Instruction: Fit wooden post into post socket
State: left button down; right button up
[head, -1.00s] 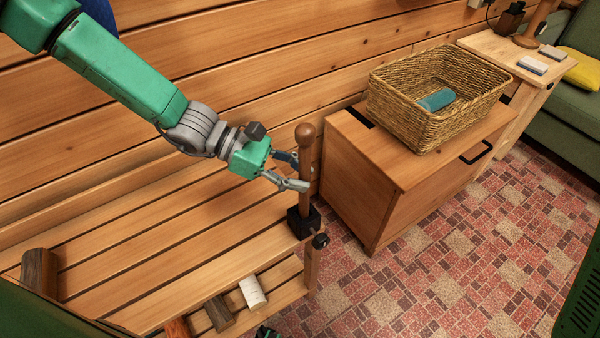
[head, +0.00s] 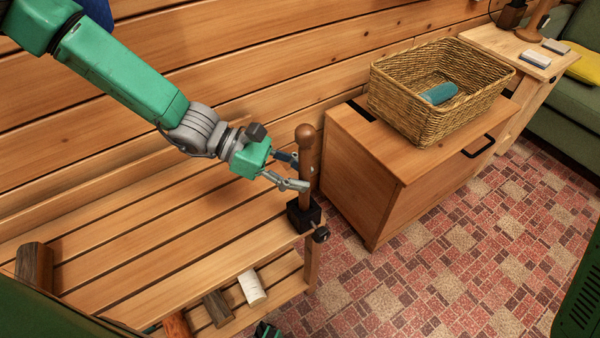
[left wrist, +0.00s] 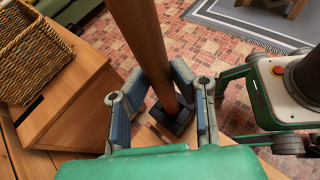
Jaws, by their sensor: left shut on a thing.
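The wooden post (head: 305,170), a brown rod with a rounded knob on top, stands about upright at the bench's right front corner. My left gripper (head: 296,173) is shut on it below the knob. The post socket (head: 303,215) is a black block on the corner, directly under the post. In the left wrist view the post (left wrist: 152,50) runs down between my fingers (left wrist: 165,100) to the black socket (left wrist: 177,122). Its lower end meets the socket opening; how deep it sits is hidden.
The slatted bench (head: 150,235) has a black knob (head: 320,235) beside the socket. A wooden cabinet (head: 370,190) with a wicker basket (head: 430,110) stands close to the right. The plank wall is behind.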

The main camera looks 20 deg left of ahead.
pick_arm(q)
jog(key=shift+f+b, duration=0.45)
jog(key=shift+f, duration=0.35)
jog(key=c, duration=1.3)
grip_release()
jog(key=v, duration=1.2)
jog(key=shift+f, duration=0.1)
